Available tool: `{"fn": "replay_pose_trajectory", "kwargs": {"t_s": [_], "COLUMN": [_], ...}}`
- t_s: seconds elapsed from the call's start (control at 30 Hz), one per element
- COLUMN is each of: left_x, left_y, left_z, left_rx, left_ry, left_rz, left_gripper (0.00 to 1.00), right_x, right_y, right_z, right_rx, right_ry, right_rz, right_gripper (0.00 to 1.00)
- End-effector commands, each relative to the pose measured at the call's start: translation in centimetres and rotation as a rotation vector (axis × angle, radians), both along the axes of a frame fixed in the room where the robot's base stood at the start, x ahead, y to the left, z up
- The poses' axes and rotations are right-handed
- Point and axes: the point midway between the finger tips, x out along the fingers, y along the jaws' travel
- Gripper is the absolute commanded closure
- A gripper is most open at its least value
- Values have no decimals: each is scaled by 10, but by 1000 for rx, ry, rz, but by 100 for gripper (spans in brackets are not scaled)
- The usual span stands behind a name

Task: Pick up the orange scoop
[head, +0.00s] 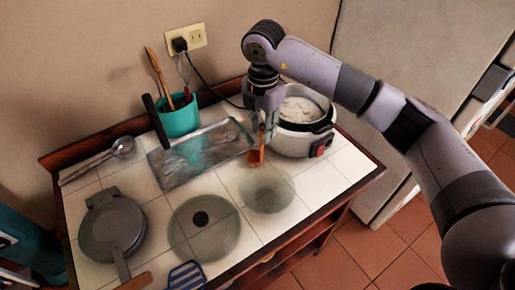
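The orange scoop (256,157) shows at the tiled table top, just left of the silver cooker. Its upper part runs up between the fingers of my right gripper (265,130), which points down from above. The fingers hide part of the scoop. I cannot tell whether they are closed on it or whether the scoop is clear of the tiles. My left gripper is not in view.
The silver cooker (295,143) stands close right of the gripper. A glass tray (180,178) lies to the left, with a teal utensil pot (180,122) behind. Glass lids (203,240), a grey round pan (110,228) and a metal ladle (100,158) take up other room.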

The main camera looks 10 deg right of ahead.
Motion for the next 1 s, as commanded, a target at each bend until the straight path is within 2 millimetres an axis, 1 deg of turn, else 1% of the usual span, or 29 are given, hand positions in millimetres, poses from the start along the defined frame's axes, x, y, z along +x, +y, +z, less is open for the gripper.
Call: {"fn": "replay_pose_trajectory", "kwargs": {"t_s": [0.03, 0.1, 0.23, 0.37, 0.5, 0.6, 0.73, 0.9, 0.93, 1.0], "left_x": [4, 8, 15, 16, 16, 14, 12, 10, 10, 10], "left_y": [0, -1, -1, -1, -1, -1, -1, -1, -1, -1], "left_z": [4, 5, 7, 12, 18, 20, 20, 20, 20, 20], "left_rx": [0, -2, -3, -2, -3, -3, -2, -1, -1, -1], "left_ry": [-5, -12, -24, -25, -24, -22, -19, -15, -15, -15], "left_rz": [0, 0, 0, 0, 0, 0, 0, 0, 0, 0], "left_gripper": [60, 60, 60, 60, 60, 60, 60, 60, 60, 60], "right_x": [0, 0, 0, -1, -1, 0, 0, 0, 0, 0], "right_y": [0, 0, 0, 0, 0, 0, 0, 0, 0, 0], "right_z": [-6, -14, -21, -36, -58, -71, -78, -79, -79, -78], "right_rx": [1, 1, 1, 0, 0, 0, 1, 1, 1, 1], "right_ry": [2, 1, 1, 3, 3, 1, 0, -2, -2, -2], "right_rz": [0, 0, 0, -1, 0, 0, 0, 1, 1, 1], "right_gripper": [72, 72, 72, 72, 72, 72, 72, 72, 73, 78]}}
